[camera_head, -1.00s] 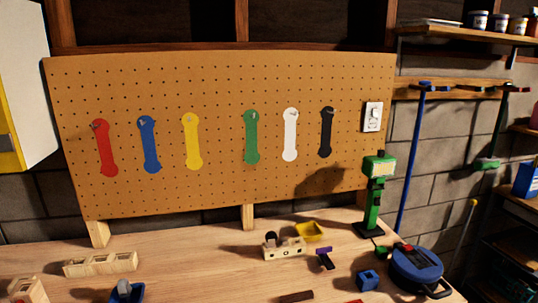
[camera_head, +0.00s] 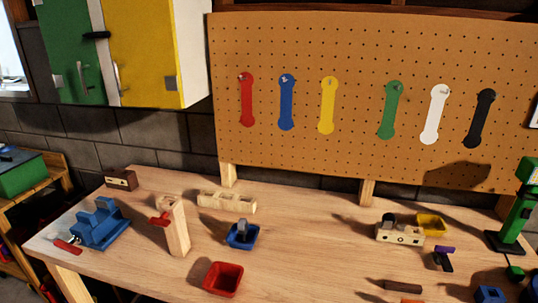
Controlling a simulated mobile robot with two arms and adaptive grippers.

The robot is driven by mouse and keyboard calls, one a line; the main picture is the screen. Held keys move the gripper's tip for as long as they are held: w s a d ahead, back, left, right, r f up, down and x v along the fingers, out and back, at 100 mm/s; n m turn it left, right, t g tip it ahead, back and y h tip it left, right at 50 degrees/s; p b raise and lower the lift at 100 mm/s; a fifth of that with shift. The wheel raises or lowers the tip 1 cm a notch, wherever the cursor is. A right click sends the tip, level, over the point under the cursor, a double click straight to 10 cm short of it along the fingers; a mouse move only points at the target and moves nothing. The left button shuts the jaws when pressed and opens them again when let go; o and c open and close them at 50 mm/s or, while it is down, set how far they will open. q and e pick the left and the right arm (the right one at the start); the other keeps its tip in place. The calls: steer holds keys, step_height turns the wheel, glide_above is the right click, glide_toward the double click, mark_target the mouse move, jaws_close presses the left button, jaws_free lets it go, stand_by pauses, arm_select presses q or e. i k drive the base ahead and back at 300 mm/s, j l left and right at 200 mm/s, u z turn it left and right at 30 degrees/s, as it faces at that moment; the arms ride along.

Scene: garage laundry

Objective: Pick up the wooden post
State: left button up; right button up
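A light wooden post (camera_head: 178,230) stands upright on the left part of the workbench (camera_head: 300,262), in the head view. A red piece (camera_head: 160,219) sits at its upper left side, and its top seems to have a round shape. The post stands between a blue vise-like tool (camera_head: 100,224) on its left and a small blue bin (camera_head: 243,236) on its right. Neither of my grippers is in view.
A red bin (camera_head: 223,279) stands in front and to the right of the post. A long wooden block with holes (camera_head: 227,201) lies behind. Further right are a wooden block (camera_head: 399,234), a yellow bin (camera_head: 432,224) and a green tool (camera_head: 514,215). A pegboard (camera_head: 360,110) rises behind.

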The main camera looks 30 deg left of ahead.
mark_target(177, 236)
steer(key=u, duration=1.55)
